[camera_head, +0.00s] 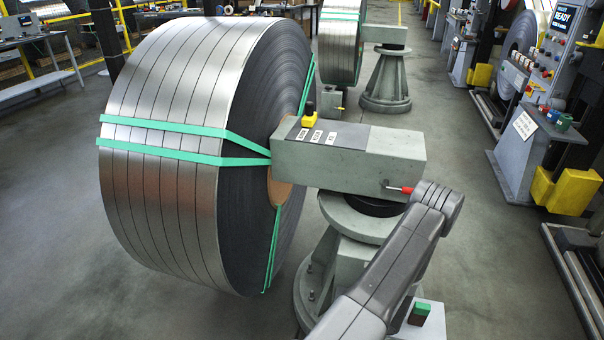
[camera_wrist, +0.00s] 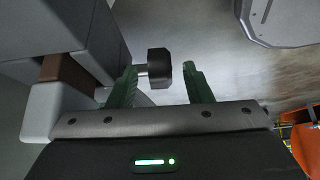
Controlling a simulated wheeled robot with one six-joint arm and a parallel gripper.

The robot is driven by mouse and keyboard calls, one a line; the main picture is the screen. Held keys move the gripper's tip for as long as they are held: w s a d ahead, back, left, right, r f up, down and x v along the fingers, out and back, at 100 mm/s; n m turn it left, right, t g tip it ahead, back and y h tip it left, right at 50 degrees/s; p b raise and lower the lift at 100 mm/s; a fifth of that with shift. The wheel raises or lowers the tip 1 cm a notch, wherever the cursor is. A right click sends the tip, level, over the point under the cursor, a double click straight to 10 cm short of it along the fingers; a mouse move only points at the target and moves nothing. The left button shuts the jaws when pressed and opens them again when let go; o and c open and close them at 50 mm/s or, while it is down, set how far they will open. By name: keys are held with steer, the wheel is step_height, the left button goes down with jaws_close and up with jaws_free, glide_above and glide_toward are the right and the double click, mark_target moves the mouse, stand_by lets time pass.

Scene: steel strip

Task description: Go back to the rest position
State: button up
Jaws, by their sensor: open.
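My gripper (camera_wrist: 160,85) shows in the wrist view, its two green fingers spread apart. A dark faceted knob (camera_wrist: 159,68) on a short pale stem shows between the fingers in that view. I see no finger touching the knob's dark head; the left finger overlaps the stem, and I cannot tell whether they touch. In the head view my grey arm rises from the bottom to a bend at the right of the stand. My gripper cannot be made out clearly there.
A large strapped steel coil (camera_head: 158,180) hangs on the grey arm of a stand (camera_head: 350,165). A red-tipped lever (camera_head: 400,189) sits close to my arm's bend. Control cabinets (camera_head: 530,130) line the right. Floor (camera_head: 490,240) between is clear.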

steer(key=x, duration=0.3)
steer(key=shift+w+r+h+b, duration=0.15)
steer(key=shift+h+b, duration=0.2)
steer(key=shift+h, duration=0.25)
steer(key=shift+g+h+b, duration=0.3)
steer(key=shift+h+b, duration=0.2)
steer(key=shift+b, duration=0.4)
steer(key=shift+h+b, duration=0.3)
steer(key=shift+b, duration=0.5)
steer(key=h+b, duration=0.2)
steer(key=b, duration=0.4)
steer(key=shift+a+g, duration=0.2)
steer(key=shift+g, duration=0.2)
steer(key=shift+h+b, duration=0.4)
steer(key=shift+b, duration=0.4)
